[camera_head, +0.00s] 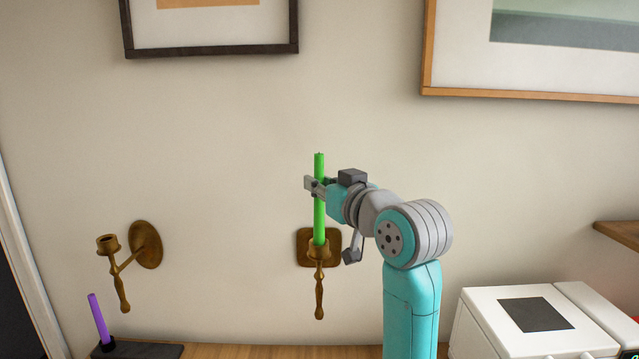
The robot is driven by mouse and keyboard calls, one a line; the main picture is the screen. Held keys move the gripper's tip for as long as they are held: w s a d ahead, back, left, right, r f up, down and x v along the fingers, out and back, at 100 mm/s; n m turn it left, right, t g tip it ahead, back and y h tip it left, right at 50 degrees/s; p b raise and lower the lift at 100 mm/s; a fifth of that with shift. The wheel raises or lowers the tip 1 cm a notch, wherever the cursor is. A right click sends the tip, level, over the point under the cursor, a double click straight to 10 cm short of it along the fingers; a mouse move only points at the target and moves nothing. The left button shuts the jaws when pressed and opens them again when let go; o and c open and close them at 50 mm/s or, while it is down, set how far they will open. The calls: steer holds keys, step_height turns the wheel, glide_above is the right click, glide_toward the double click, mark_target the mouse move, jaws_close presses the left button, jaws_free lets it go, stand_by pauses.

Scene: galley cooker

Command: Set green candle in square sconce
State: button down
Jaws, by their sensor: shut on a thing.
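The green candle (319,218) stands upright at the middle of the view. Its lower end meets the cup of the square sconce (305,257), a brass holder with a square wall plate. The candle's foot appears to be in the cup, but the cup's inside is hidden, so I cannot tell how deep. My gripper (317,187) is shut on the candle's upper half, reaching in from the right. The candle's tip shows above the fingers. My arm's wrist is to the right of the sconce.
A brass sconce with a round plate (146,244) is on the wall at left, its cup empty. A purple candle (99,319) stands in a dark holder (140,350) below. A white appliance (530,325) is at lower right, a wooden shelf (618,235) above it. Framed pictures hang higher up.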

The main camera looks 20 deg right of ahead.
stand_by(0.3)
steer(key=shift+c, duration=2.1)
jaws_free()
steer(key=shift+s, duration=0.2)
